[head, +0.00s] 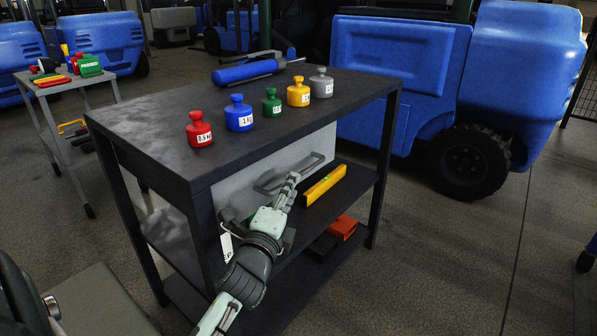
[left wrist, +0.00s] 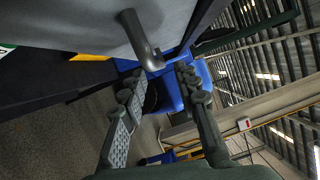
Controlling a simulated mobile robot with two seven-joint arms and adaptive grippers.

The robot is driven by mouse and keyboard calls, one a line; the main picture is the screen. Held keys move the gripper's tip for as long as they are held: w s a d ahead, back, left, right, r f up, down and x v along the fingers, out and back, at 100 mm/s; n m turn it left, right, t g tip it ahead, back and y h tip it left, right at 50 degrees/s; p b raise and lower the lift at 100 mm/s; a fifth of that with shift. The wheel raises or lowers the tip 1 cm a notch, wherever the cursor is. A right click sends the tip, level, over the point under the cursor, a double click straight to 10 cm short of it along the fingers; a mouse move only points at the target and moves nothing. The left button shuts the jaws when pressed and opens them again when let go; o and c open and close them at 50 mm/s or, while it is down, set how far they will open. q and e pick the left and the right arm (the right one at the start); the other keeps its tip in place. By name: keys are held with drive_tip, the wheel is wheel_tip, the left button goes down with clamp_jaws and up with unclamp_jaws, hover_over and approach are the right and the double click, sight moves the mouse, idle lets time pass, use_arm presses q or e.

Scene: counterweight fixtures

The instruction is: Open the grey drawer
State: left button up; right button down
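The grey drawer (head: 235,192) sits under the dark table top, and its front looks flush with the table's side. Its bar handle (head: 318,160) stands out from the front, partly hidden behind my left gripper. My left gripper (head: 290,182) is right in front of the drawer, close to the handle. In the left wrist view the drawer front (left wrist: 70,22) fills the upper left, and the curved handle (left wrist: 141,38) lies just beyond the gap between the open fingers (left wrist: 158,80). I see no clear contact. My right gripper is out of view.
Red (head: 199,131), blue (head: 239,115), green (head: 271,104), yellow (head: 299,93) and grey (head: 321,84) weights stand on the table. A yellow level (head: 325,185) lies on the shelf below the drawer, close to my gripper. A red box (head: 343,228) sits lower.

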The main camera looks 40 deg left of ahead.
use_arm(q)
drive_tip(key=x, duration=0.6)
drive_tip(key=shift+w, duration=0.1)
drive_tip(key=shift+c, duration=0.4)
clamp_jaws()
